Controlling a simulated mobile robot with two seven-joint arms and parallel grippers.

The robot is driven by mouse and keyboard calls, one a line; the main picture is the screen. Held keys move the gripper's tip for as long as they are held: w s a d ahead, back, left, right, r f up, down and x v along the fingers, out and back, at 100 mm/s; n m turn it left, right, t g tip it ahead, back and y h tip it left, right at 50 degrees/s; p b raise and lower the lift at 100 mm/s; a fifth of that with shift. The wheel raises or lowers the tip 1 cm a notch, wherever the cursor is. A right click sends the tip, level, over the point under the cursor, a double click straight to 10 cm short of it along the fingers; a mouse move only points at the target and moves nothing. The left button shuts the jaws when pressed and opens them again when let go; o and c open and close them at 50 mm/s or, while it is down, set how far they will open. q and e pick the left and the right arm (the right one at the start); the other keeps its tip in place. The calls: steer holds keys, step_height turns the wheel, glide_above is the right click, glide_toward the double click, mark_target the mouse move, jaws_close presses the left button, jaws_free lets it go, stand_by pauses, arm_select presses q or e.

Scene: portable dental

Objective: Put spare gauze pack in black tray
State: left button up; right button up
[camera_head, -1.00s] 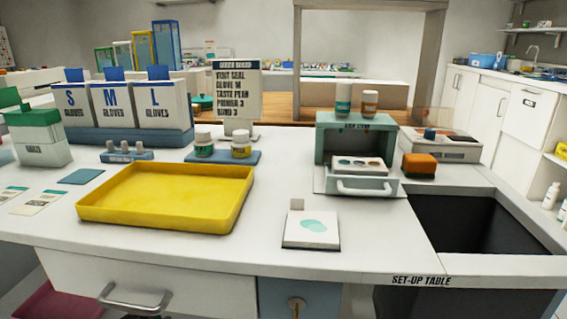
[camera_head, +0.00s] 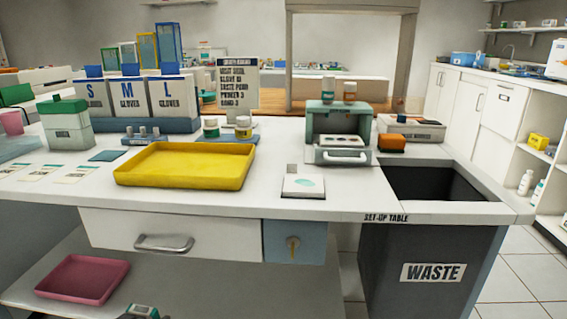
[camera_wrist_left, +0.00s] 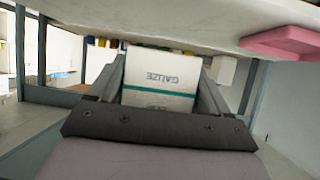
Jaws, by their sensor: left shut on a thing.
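A white gauze pack (camera_wrist_left: 160,75) with a teal stripe and the word GAUZE, upside down in the picture, fills the middle of the left wrist view. My left gripper (camera_wrist_left: 158,84) is shut on it, one finger on each side. In the head view a small white and green item (camera_head: 142,311) is cut off by the bottom edge; I cannot tell if it is the held pack. No black tray can be made out in either view. My right gripper is not in view.
The set-up table (camera_head: 270,208) carries a yellow tray (camera_head: 185,180), glove boxes (camera_head: 127,100) and a small grey-green cabinet (camera_head: 340,125). A pink tray (camera_head: 82,279) lies on the lower shelf (camera_head: 210,285). The waste bin (camera_head: 430,270) stands at the right; floor is clear beyond it.

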arm_select(q)
steer(key=s+d+r+m+h, duration=0.1)
steer(key=s+d+r, duration=0.4)
steer(key=d+r, duration=0.45)
steer(key=s+d+r+n+y, duration=0.1)
steer(key=s+r+n+y, duration=0.15)
steer(key=s+r, duration=0.7)
step_height(320, 180, up, 28)
steer(key=w+p, duration=0.1)
steer(key=p, duration=2.8)
steer(key=shift+w+r+p, duration=0.2)
steer(key=shift+r+p, duration=0.05)
steer(key=shift+p, duration=0.05)
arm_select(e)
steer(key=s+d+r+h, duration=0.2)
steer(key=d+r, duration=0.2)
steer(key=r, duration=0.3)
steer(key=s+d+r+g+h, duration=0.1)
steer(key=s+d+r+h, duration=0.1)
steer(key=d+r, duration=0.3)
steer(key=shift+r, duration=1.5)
arm_select(q)
steer(key=shift+d, duration=0.1)
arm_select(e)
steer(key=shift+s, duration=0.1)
